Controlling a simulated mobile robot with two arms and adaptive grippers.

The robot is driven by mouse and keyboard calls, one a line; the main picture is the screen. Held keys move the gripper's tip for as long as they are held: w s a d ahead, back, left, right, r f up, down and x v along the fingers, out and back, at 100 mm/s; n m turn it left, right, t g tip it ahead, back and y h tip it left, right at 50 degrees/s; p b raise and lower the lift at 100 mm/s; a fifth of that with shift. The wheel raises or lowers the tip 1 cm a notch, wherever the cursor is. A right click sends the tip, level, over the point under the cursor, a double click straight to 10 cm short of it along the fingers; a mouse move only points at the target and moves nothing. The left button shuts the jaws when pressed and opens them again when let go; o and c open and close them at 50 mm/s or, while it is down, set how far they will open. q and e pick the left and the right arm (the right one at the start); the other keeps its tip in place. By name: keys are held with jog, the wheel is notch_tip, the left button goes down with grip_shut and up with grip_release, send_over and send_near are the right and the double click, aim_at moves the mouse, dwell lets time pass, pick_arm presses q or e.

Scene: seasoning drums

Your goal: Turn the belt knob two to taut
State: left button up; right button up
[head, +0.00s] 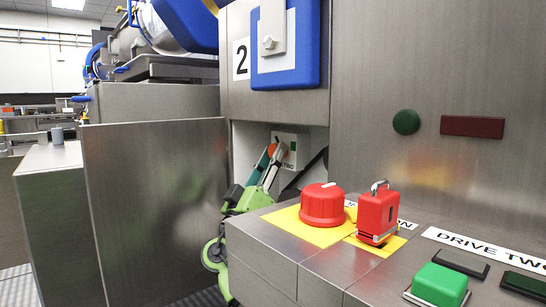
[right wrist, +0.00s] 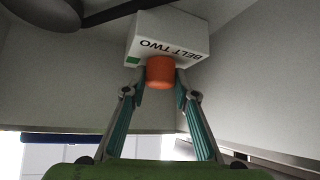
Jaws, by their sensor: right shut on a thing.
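The belt knob two is a small orange-red cylinder (right wrist: 160,72) on a white box labelled BELT TWO (right wrist: 165,32). A green mark shows on the box's lower left corner in the right wrist view. In the head view the knob (head: 272,149) is small and partly covered by a finger, inside the open recess below panel 2. My right gripper (head: 273,158) reaches into the recess. In the right wrist view its two teal-and-grey fingers (right wrist: 160,86) close on the knob from both sides. The knob's pointer is not visible. My left gripper is not in view.
An open metal door (head: 155,205) stands left of the recess. A console at right carries a red knob (head: 323,205), a red padlock-like block (head: 378,215) and a green button (head: 440,285). A dark bar (right wrist: 115,12) crosses above the box.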

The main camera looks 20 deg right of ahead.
jog(key=shift+w+m+g+h, duration=0.1)
jog(key=shift+m+g+h, duration=0.95)
jog(key=shift+m+g, duration=0.7)
jog(key=shift+w+m+g+h, duration=0.1)
jog(key=shift+m+g+h, duration=1.05)
jog(key=shift+m, duration=1.1)
jog(key=shift+g, duration=0.4)
jog(key=o, duration=1.1)
jog(key=shift+f+n+t+y, duration=0.1)
jog(key=shift+n+t+y, duration=0.4)
jog(key=shift+n+t, duration=0.35)
jog(key=shift+s+n+t+y, duration=0.1)
jog(key=shift+n+t+y, duration=0.4)
jog(key=shift+n+t, duration=0.6)
jog(key=shift+s+n+t+y, duration=0.1)
jog(key=shift+n+t+y, duration=1.2)
jog(key=shift+n, duration=0.75)
jog(key=shift+s+n+t+y, duration=0.1)
jog(key=shift+n+t+y, duration=1.2)
jog(key=shift+n, duration=0.7)
